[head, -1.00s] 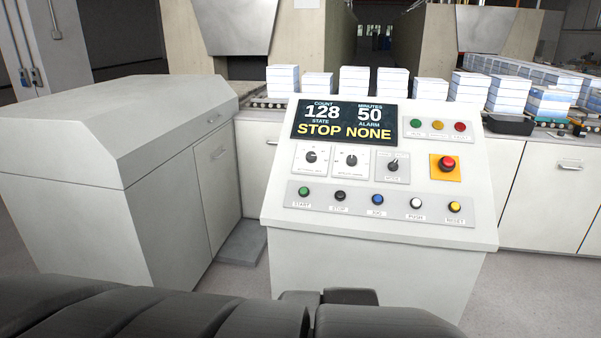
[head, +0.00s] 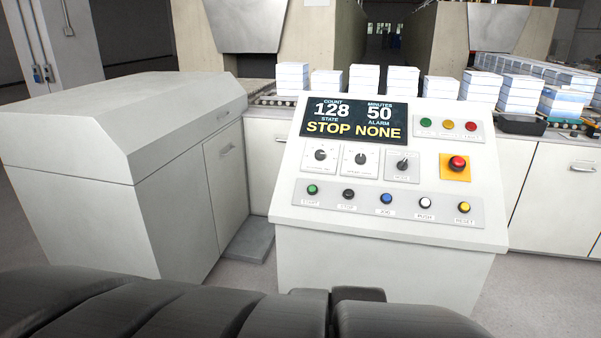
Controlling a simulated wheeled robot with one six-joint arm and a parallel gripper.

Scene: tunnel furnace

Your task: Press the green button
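The green button (head: 312,189), labelled START, is at the left end of the lower button row on the sloped face of a white control console (head: 390,237). It is in plain view with nothing touching it. A second round green piece (head: 426,122) sits in the upper right row, beside a yellow and a red one. The display (head: 353,123) reads count 128, minutes 50, state STOP, alarm NONE. Dark parts of my arm cross the bottom edge, in front of and below the console. My gripper cannot be told apart clearly from these parts, and its fingers cannot be made out.
Black, blue (head: 386,198), white and yellow buttons share the lower row. A red emergency button (head: 457,164) on a yellow plate is at the right. A large white cabinet (head: 110,165) stands left. Behind, stacks of pale blocks (head: 402,80) stand along a conveyor. Grey floor shows at the sides.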

